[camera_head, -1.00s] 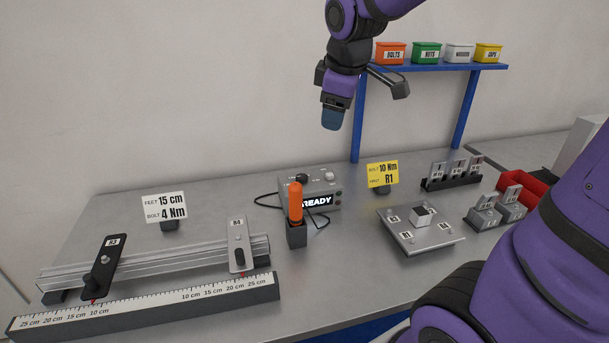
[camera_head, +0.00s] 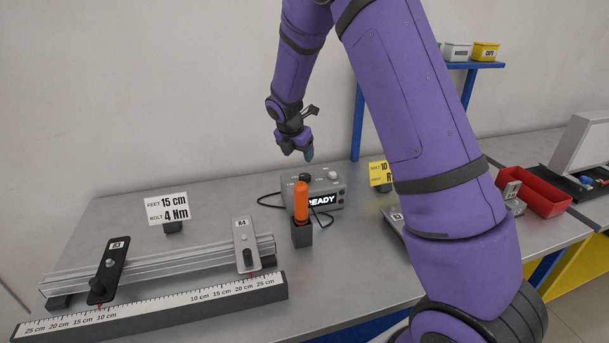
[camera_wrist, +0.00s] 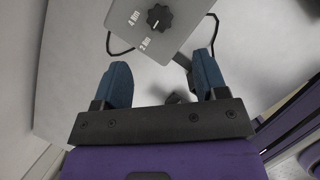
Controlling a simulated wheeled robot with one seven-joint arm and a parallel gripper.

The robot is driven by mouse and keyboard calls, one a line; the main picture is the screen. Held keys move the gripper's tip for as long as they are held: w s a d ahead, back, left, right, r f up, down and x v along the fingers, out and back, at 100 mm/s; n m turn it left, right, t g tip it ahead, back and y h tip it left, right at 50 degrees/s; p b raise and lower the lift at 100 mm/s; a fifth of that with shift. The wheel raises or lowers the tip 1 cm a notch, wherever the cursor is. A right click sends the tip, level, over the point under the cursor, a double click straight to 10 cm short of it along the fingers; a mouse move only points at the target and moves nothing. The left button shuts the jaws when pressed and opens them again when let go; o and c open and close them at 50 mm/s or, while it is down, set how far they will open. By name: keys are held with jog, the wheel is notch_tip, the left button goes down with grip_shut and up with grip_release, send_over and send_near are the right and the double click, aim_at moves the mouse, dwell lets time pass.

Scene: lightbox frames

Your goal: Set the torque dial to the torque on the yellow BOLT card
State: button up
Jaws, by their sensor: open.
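The yellow BOLT card (camera_head: 380,174) stands at the back of the bench, partly hidden by my arm; its first line reads "BOLT 10", and "Nm" and "R1" showed earlier. The grey control box (camera_head: 335,190) carries a lit READY display (camera_head: 321,200) and the black torque dial (camera_head: 305,177). The dial also shows in the wrist view (camera_wrist: 159,18), near the labels "4 Nm" and "2 Nm". My gripper (camera_head: 301,156) is above and behind the box. In the wrist view its blue fingers (camera_wrist: 162,75) are apart and empty, with the dial beyond them.
An orange-handled tool (camera_head: 301,202) stands in a dark holder before the box. A white card (camera_head: 167,208) reads 15 cm and 4 Nm. A rail (camera_head: 180,265) with two feet and a ruler (camera_head: 160,310) lie left. A red bin (camera_head: 535,192) is right.

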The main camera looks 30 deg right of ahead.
aim_at(305, 175)
jog(key=x, duration=1.1)
jog(key=shift+w, duration=0.1)
jog(key=c, duration=0.9)
